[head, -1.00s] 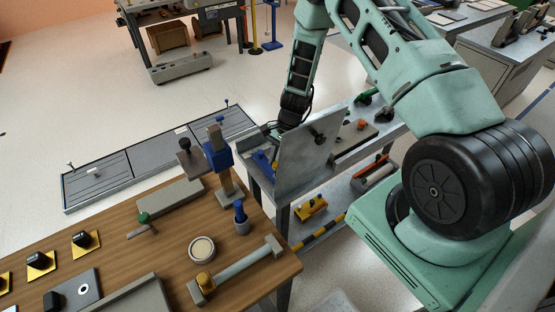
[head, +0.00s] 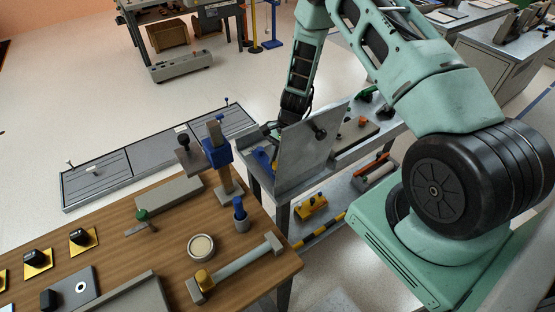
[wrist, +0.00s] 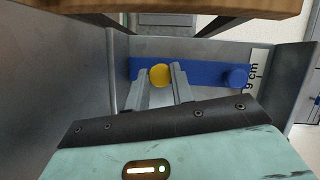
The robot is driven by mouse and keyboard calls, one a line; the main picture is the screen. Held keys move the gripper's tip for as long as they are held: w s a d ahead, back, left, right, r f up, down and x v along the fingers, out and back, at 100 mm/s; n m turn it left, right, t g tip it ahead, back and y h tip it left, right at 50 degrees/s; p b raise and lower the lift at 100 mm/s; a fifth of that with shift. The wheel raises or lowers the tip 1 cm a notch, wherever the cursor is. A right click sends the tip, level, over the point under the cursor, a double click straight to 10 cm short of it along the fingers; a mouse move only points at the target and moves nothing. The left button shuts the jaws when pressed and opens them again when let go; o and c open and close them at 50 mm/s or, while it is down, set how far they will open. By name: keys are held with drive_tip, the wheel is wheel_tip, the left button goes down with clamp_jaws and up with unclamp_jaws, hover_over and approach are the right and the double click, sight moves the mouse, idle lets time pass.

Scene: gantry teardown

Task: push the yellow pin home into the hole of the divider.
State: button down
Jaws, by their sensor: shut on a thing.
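My gripper (wrist: 161,80) is in the wrist view, with its two grey fingers close on either side of the round yellow head of the yellow pin (wrist: 160,75). The pin's shaft is out of sight. A blue bar (wrist: 205,67) runs behind the pin, with a blue knob (wrist: 237,77) to the right. Whether this bar is the divider, and how deep the pin sits in any hole, I cannot tell. In the head view my arm reaches down behind an upright grey panel (head: 308,145), which hides the fingers and pin. Part of the blue bar (head: 262,159) shows left of it.
Grey walls (wrist: 75,75) enclose the gripper closely, and a wooden edge (wrist: 190,8) crosses the top of the wrist view. Open floor (head: 70,90) lies to the left.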

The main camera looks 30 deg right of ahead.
drive_tip(key=shift+f, duration=0.1)
drive_tip(key=shift+f+b, duration=0.5)
drive_tip(key=shift+b, duration=0.05)
drive_tip(key=shift+f, duration=0.25)
drive_tip(key=shift+f+b, duration=0.6)
drive_tip(key=shift+b, duration=0.05)
drive_tip(key=c, duration=1.1)
unclamp_jaws()
